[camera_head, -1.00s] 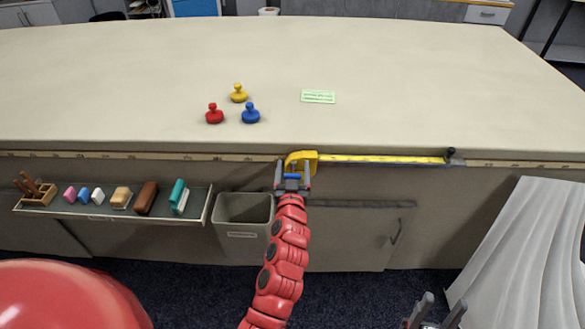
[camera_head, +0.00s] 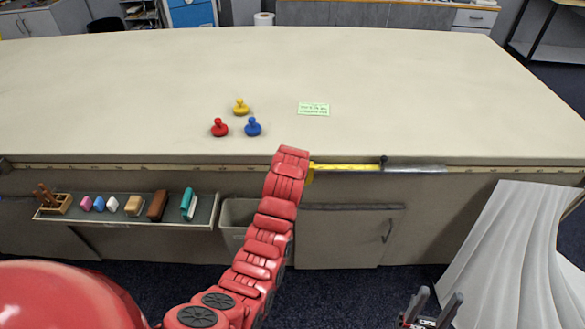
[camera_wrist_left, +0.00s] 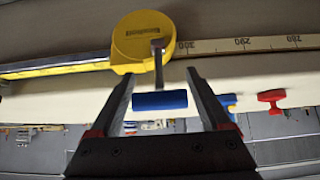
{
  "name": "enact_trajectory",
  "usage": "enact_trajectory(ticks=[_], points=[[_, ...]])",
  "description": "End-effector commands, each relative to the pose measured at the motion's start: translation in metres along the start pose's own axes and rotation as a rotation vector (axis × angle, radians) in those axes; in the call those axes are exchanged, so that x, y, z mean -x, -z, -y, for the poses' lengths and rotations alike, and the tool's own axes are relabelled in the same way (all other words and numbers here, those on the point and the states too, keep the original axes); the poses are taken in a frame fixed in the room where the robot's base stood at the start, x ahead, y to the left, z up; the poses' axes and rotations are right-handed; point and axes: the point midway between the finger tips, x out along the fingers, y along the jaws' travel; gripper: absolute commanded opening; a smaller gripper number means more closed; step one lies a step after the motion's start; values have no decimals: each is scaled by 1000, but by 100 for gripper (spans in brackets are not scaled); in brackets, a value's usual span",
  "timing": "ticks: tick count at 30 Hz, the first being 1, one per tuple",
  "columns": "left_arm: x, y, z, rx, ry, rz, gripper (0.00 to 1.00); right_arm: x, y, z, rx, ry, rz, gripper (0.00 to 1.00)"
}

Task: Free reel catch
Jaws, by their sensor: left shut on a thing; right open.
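A yellow tape reel (camera_wrist_left: 142,40) sits at the table's front edge in the left wrist view. Only a sliver of it (camera_head: 309,175) shows in the head view, behind my left arm. A grey catch stem with a blue crossbar handle (camera_wrist_left: 160,99) stands out from the reel. A yellow tape (camera_head: 345,168) runs right along the edge to a dark knob (camera_head: 383,160) and a grey rail piece (camera_head: 418,169). My right gripper (camera_head: 438,296) is open and empty, low at the front.
Red (camera_head: 219,128), blue (camera_head: 253,128) and yellow (camera_head: 241,107) pawn-like pieces and a green note (camera_head: 314,109) lie on the table (camera_head: 420,95). A shelf (camera_head: 120,217) of small blocks and a grey bin (camera_head: 232,213) are below. A white draped sheet (camera_head: 510,250) stands right.

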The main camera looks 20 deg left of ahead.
Motion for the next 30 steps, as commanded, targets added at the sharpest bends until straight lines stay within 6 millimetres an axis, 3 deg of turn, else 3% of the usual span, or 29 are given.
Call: enact_trajectory(ticks=[12,30], points=[[-8,11,0,2,0,244,0,29,-5,2,0,0,0,50],[-11,14,0,3,0,387,0,45,-8,2,0,0,0,50]])
